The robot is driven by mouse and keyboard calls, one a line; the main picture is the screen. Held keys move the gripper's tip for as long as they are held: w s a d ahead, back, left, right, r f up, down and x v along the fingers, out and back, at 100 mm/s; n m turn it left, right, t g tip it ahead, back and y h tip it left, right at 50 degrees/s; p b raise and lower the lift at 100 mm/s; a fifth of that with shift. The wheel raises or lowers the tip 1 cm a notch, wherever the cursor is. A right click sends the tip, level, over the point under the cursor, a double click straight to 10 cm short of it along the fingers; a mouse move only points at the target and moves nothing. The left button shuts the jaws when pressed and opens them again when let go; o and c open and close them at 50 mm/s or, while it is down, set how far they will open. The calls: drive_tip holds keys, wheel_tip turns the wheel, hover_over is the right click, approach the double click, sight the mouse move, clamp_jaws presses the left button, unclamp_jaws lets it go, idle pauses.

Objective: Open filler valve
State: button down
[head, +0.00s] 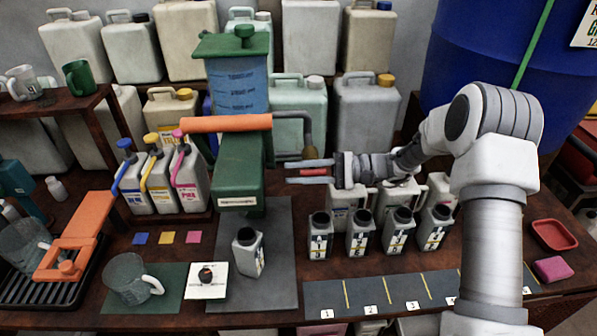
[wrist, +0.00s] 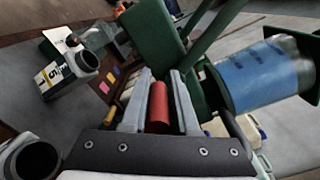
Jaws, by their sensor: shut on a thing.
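The filler is a green machine (head: 240,165) with a blue, see-through tank (head: 240,85) under a green lid; the tank also shows in the wrist view (wrist: 262,78). A red handle (wrist: 158,106) lies lengthwise between the fingers of my gripper (wrist: 163,75), which is shut on it beside the green housing (wrist: 152,40). In the head view my gripper (head: 291,172) reaches in from the right, level with the housing's right side. A grey bottle with a black neck (head: 247,252) stands on the dark mat below the filler.
A grey pipe with a brass end (head: 308,140) hangs just above my gripper. Large canisters (head: 365,110) fill the back.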

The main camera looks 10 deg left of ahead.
sight(313, 175)
drive_tip(key=shift+f+h, duration=0.1)
drive_tip(key=shift+h, duration=0.2)
drive_tip(key=h+p, duration=0.1)
drive_tip(key=h, duration=0.1)
drive_tip(key=f+t+h+p, duration=0.1)
drive_tip(key=h, duration=0.1)
drive_tip(key=shift+d+h, duration=0.15)
drive_tip(key=shift+h, duration=0.15)
drive_tip(key=h, duration=0.1)
drive_tip(key=t+h+p, duration=0.1)
drive_tip(key=f+h+p, duration=0.1)
drive_tip(key=shift+d, duration=0.25)
drive_tip(key=h+p, duration=0.1)
drive_tip(key=t+h+p, duration=0.1)
drive_tip(key=h, duration=0.1)
drive_tip(key=d+h+p, duration=0.1)
drive_tip(key=p, duration=0.1)
drive_tip(key=shift+w+f+h, duration=0.15)
drive_tip(key=shift+f+h, duration=0.1)
drive_tip(key=shift+h, duration=0.15)
drive_tip(key=shift+w+d+f+t+h+p, duration=0.15)
drive_tip(key=shift+d+t+h+p, duration=0.1)
drive_tip(key=shift+h+p, duration=0.35)
drive_tip(key=shift+d+f+t+h+p, duration=0.1)
drive_tip(key=shift+d+t+h+p, duration=0.2)
drive_tip(key=shift+h, duration=0.5)
drive_tip(key=shift+w+d+f+t+h+p, duration=0.15)
drive_tip(key=shift+t+h+p, duration=0.1)
drive_tip(key=shift+h+p, duration=0.4)
